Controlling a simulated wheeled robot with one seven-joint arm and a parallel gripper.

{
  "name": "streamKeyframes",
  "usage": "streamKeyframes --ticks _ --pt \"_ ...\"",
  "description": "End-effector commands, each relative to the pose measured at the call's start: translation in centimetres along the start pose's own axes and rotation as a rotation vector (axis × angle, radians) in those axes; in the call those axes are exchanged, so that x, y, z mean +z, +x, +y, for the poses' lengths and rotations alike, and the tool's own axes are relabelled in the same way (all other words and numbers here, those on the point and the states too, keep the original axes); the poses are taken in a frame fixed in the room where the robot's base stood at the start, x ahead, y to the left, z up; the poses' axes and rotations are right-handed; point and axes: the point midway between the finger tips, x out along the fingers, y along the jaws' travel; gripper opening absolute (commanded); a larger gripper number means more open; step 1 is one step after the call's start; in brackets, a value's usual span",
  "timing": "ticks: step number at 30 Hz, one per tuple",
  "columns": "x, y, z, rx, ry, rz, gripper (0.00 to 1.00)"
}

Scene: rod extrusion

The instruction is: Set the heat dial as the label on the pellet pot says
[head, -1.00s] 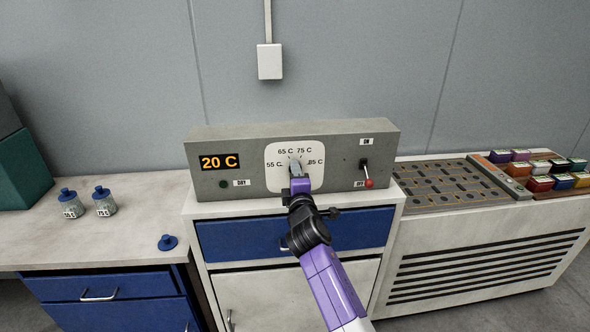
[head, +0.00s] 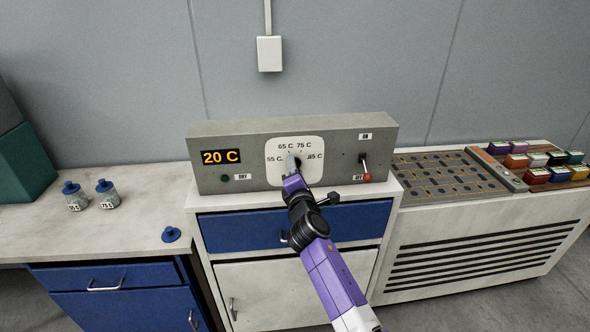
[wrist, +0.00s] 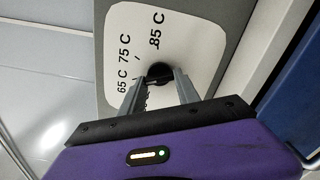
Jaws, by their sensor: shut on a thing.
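The heat dial (wrist: 159,72) is a dark knob on a white plate on the grey control box, marked 55 C, 65 C, 75 C and 85 C. My gripper (head: 292,163) is shut on the dial. In the wrist view my gripper's fingers (wrist: 157,88) lie on both sides of the knob; its pointer is hidden, so its setting cannot be told. Two small pellet pots with blue lids, a left pot (head: 76,200) and a right pot (head: 107,198), stand on the left counter. The right label seems to read 75 C; the left is too small to read surely.
The display (head: 221,157) reads 20 C. A lever with a red knob (head: 367,177) points down at OFF. A loose blue lid (head: 171,235) lies on the counter. A slotted panel (head: 450,175) and several coloured boxes (head: 537,176) are at the right.

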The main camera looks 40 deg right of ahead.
Motion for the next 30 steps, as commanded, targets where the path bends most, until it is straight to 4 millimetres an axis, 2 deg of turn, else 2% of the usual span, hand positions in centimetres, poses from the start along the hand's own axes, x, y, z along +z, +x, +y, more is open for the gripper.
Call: streamKeyframes --ticks 7,8,11,22,26,30 --pt "-0.2 -0.1 -0.1 -0.001 0.000 0.003 0.00" --pt "-0.2 -0.1 -0.1 -0.001 0.000 0.003 0.40" --pt "-0.2 -0.1 -0.1 -0.001 0.000 0.003 0.60" --pt "-0.1 -0.3 -0.1 0.000 0.001 0.001 0.60" --pt "-0.1 -1.7 -0.1 0.001 0.000 0.002 0.60" --pt "-0.2 -4.0 -0.2 0.000 0.001 0.003 0.60"
